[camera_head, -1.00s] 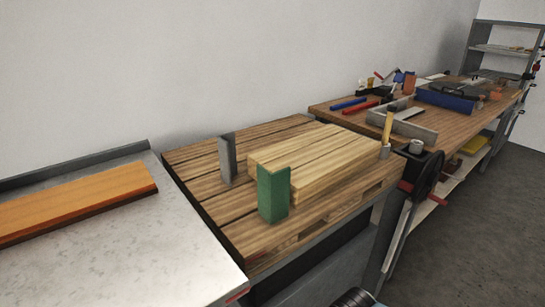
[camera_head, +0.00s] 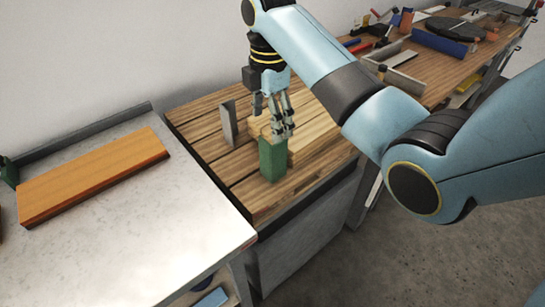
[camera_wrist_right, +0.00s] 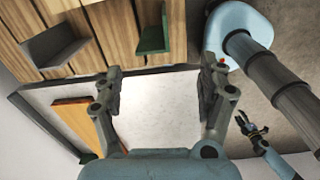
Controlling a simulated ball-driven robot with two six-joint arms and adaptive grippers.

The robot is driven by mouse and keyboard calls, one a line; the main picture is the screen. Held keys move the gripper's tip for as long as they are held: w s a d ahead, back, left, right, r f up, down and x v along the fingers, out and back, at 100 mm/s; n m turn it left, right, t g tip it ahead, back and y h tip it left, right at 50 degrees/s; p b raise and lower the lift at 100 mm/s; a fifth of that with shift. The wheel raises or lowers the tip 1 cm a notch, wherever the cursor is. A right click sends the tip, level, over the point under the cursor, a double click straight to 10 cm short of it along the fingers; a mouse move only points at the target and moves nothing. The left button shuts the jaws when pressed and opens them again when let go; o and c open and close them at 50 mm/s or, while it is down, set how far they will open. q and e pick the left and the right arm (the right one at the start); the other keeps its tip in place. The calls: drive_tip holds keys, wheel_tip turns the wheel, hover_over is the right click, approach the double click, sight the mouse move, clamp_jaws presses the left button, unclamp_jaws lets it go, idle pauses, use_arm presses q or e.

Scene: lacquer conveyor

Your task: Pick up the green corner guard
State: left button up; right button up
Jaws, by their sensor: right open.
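The green corner guard (camera_head: 272,160) stands upright on the slatted wooden pallet near its front edge, beside the pale wooden planks. It also shows in the right wrist view (camera_wrist_right: 152,38), beyond the fingertips and toward the top. My right gripper (camera_head: 282,130) points down at the guard's top in the head view and hides part of it. Its fingers are apart and empty in the wrist view (camera_wrist_right: 166,70); the guard is not between them. What looks like my left gripper (camera_wrist_right: 250,128) is small at the wrist view's right; its jaw state is unclear.
A grey corner guard (camera_head: 229,123) stands on the pallet (camera_head: 215,150) left of the green one. Pale planks (camera_head: 315,128) lie behind and right. An orange board (camera_head: 95,175) lies on the grey metal table (camera_head: 130,235). A cluttered workbench (camera_head: 435,65) stands beyond.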

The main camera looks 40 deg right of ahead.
sight(266, 141)
drive_tip(key=shift+w+r+n, duration=0.4)
drive_tip(key=shift+w, duration=0.1)
wheel_tip(266, 141, down, 10)
drive_tip(key=shift+w+f+p, duration=0.15)
drive_tip(key=shift+f+p, duration=0.05)
drive_tip(key=shift+p, duration=0.35)
drive_tip(key=shift+c, duration=0.4)
drive_tip(key=c, duration=1.2)
